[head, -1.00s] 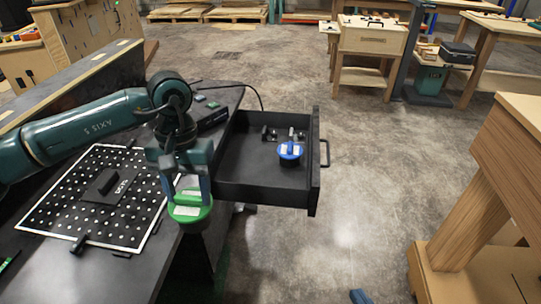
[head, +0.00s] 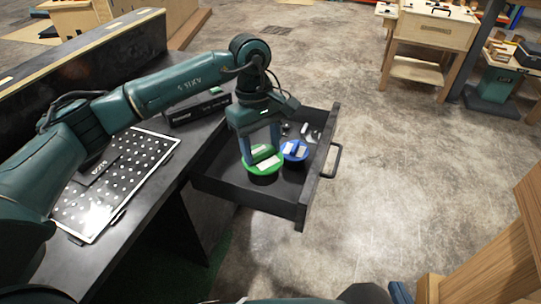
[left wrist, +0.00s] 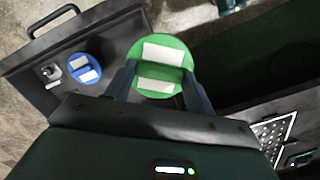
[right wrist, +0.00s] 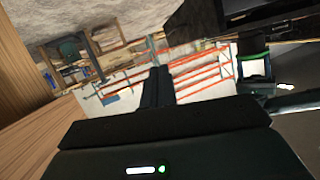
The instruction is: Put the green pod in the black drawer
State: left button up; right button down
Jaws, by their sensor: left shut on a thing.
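The green pod (head: 262,167), a round disc with white label patches, is held between the fingers of my left gripper (head: 262,145). In the head view it overlaps the open black drawer (head: 250,200); how high it is above the floor of the drawer is hard to tell. In the left wrist view the green pod (left wrist: 160,50) sits between both fingers, across the line of the drawer's side wall. A blue pod (head: 295,150) lies inside the drawer, close beside the green one in the head view. My right gripper (right wrist: 158,88) is shut with nothing seen between its fingers.
The drawer handle (head: 331,161) faces right. A white-dotted board (head: 110,185) lies on the black bench at left. A wooden bench (head: 500,255) stands at lower right. Open floor lies beyond the drawer.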

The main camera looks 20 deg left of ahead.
pick_arm(q)
jog(key=w+f+n+t, duration=0.1)
jog(key=w+f+n, duration=0.1)
jog(key=f+n, duration=0.2)
jog(key=w+d+f+n+b, duration=0.1)
jog(key=w+f+n, duration=0.1)
jog(key=f+n, duration=0.3)
jog(key=w+d+f+n+t+b, duration=0.1)
jog(key=f+n, duration=0.4)
jog(key=n, duration=0.6)
jog(key=shift+w+f+t+y, duration=0.25)
jog(key=shift+w+t+y, duration=0.05)
jog(key=shift+w, duration=0.35)
pick_arm(e)
jog(key=shift+s+d+t, duration=0.25)
jog(key=shift+s+t, duration=0.05)
jog(key=shift+s, duration=0.05)
pick_arm(q)
jog(key=shift+f, duration=0.2)
jog(key=o, duration=1.5)
jog(key=shift+c, duration=0.2)
pick_arm(e)
jog(key=shift+w+f, duration=0.15)
